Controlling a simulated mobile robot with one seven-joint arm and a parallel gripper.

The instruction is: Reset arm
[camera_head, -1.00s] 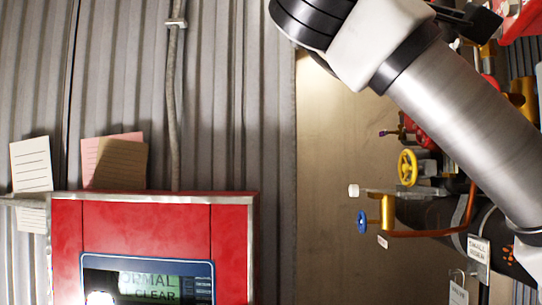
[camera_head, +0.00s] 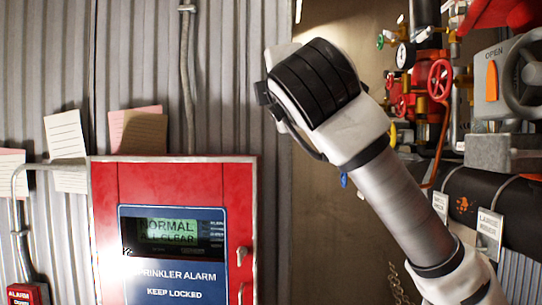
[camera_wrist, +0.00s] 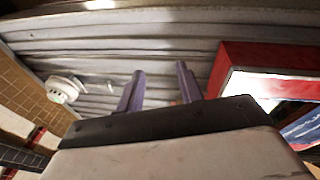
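My arm crosses the right middle of the head view, and its wrist end is raised in front of the corrugated wall. In the wrist view my gripper (camera_wrist: 158,88) has two purple-grey fingers apart with nothing between them. It points toward the corrugated metal wall (camera_wrist: 170,50) and touches nothing that I can see. In the head view the fingers are hidden behind the wrist.
A red alarm cabinet (camera_head: 180,185) reading NORMAL is left of my arm; it also shows in the wrist view (camera_wrist: 228,65). Pipes with a red valve wheel (camera_head: 440,80) and a grey handwheel (camera_head: 525,75) crowd the right. Paper notes (camera_head: 66,135) hang left.

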